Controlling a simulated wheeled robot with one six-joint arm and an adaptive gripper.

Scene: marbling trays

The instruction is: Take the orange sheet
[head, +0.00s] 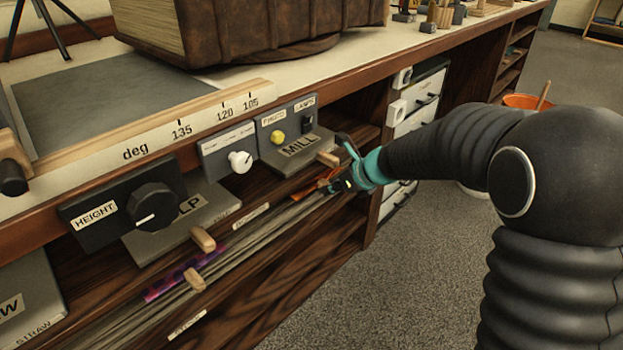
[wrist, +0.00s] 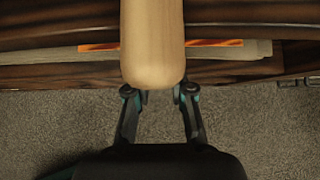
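The orange sheet (head: 318,185) lies on a shelf under the counter, at the right end of a stack of pale sheets (head: 270,227). In the wrist view two strips of the orange sheet (wrist: 215,43) show, one on each side of a rounded wooden handle (wrist: 152,45) that hides its middle. My gripper (head: 343,184) is at the shelf front, close to the orange sheet. In the wrist view my gripper (wrist: 155,90) is open, its fingertips apart on either side of the handle's near end and short of the sheet. I see nothing held between the fingers.
The MILL board (head: 298,146) with its wooden handle (head: 328,158) juts out just above the orange sheet. A purple patterned sheet (head: 185,274) lies further left. White drawers (head: 425,98) stand to the right. The floor (head: 330,290) in front is clear.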

